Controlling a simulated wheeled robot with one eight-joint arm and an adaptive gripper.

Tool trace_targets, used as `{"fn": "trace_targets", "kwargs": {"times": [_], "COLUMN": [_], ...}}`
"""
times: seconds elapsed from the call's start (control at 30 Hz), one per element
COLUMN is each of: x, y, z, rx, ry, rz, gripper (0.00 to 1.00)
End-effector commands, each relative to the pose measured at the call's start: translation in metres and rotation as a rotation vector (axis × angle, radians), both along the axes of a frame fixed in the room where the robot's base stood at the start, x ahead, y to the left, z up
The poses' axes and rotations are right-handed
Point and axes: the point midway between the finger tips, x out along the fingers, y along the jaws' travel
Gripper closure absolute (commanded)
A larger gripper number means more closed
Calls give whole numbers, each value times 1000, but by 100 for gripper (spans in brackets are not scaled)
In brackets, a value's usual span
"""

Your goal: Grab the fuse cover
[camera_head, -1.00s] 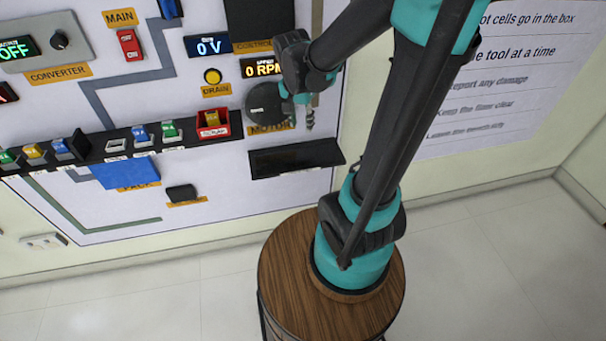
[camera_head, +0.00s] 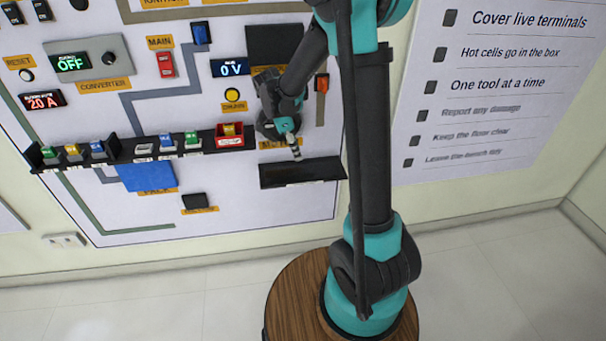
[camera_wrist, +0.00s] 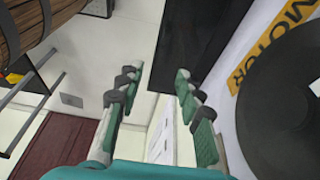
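No part is clearly readable as the fuse cover. A small black block (camera_head: 195,201) sits low on the wall panel above an orange label that I cannot read. A blue cover-like plate (camera_head: 147,177) is mounted to its upper left, under the rack. My gripper (camera_head: 294,146) hangs in front of the motor area, above the black tray, to the right of both and apart from them. In the wrist view my gripper (camera_wrist: 155,80) has its fingers spread with nothing between them. The black motor disc (camera_wrist: 285,105) is close on its right.
A black rack (camera_head: 120,150) holds several coloured cells and a red box (camera_head: 230,135). An empty-looking black tray (camera_head: 302,172) juts out below my gripper. The rules poster (camera_head: 485,85) is on the right wall. The panel's lower part is mostly bare.

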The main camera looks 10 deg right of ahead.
Motion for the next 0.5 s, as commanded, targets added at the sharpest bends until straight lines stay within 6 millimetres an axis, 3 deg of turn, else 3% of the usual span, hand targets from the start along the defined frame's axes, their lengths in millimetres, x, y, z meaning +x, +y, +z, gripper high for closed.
{"fn": "trace_targets", "kwargs": {"times": [0.2, 0.5], "x": [1, 1], "y": [-11, -17], "z": [-38, -57], "rx": [0, 0], "ry": [0, 0], "rz": [-1, 0], "gripper": [64, 64]}}
